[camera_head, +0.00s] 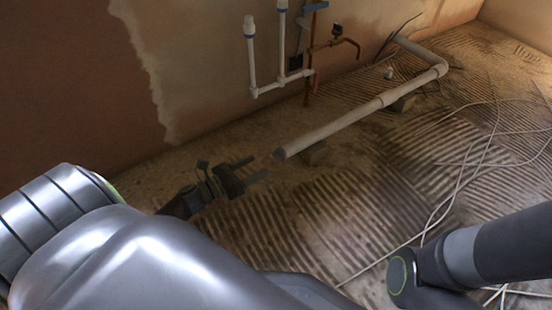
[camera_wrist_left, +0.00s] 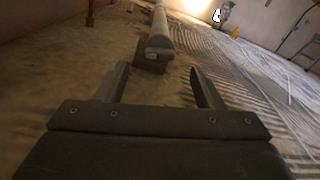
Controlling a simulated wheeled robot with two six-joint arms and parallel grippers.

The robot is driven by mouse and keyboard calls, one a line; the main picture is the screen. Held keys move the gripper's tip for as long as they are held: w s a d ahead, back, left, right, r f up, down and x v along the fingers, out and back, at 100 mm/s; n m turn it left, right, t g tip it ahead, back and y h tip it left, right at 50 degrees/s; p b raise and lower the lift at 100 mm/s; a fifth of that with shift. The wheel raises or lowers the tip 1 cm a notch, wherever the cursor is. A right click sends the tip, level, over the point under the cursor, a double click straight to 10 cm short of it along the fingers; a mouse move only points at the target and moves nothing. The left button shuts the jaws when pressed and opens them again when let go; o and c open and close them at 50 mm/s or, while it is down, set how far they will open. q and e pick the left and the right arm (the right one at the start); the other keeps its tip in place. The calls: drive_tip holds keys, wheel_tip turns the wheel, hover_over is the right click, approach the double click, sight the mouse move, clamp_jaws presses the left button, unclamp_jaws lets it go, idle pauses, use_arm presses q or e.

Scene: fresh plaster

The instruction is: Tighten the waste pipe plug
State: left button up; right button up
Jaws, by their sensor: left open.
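The long grey waste pipe (camera_head: 340,123) runs along the floor near the wall. Its near end (camera_head: 279,154) carries a darker end piece, which looks like the plug. My left gripper (camera_head: 259,169) is open and empty, just short of that end and apart from it. In the left wrist view, the pipe end (camera_wrist_left: 159,46) lies ahead, beyond and between the open fingers (camera_wrist_left: 160,85) of that gripper. My right arm (camera_head: 470,255) shows at the lower right in the head view, but its gripper is out of view.
A small block (camera_head: 313,153) supports the pipe near its end. White and copper pipes (camera_head: 310,60) stand against the wall behind. Loose white cables (camera_head: 462,185) cross the ridged floor at right. The floor around the pipe end is otherwise clear.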

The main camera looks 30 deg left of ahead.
sight(273, 157)
use_arm(q)
drive_tip(key=b+x, duration=0.2)
drive_tip(key=x, duration=0.6)
drive_tip(key=shift+w+d, duration=0.1)
drive_tip(key=shift+w, duration=0.2)
drive_tip(key=c, duration=0.9)
